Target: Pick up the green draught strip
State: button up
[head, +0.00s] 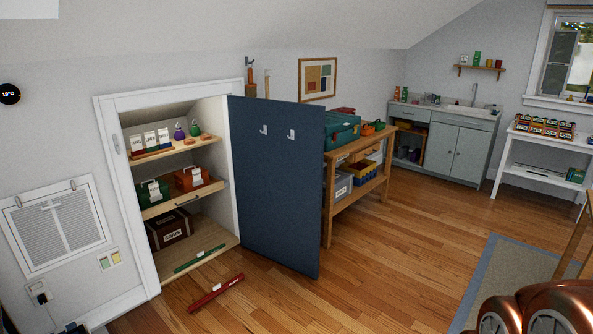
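The green draught strip (200,258) is a long thin bar. It lies at a slant on the wooden bottom board (224,246) of the open wall cupboard, close to the front edge. A similar red strip (215,292) with a pale label lies on the wooden floor just in front of the cupboard. Copper-coloured rounded parts, apparently of my own arm, show at the bottom right corner. My gripper is not in view.
The dark blue cupboard door (275,180) stands open to the right of the strip. A brown labelled box (170,230) sits behind the strip. A wooden bench (334,200) stands beyond the door. Open floor (370,270) lies in front.

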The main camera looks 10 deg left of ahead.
aim_at(201, 254)
jog(key=u, duration=0.15)
jog(key=i, duration=2.3)
jog(key=u, duration=1.15)
jog(key=i, duration=1.8)
jog(key=u, duration=1.15)
jog(key=i, duration=0.75)
jog(key=u, duration=0.3)
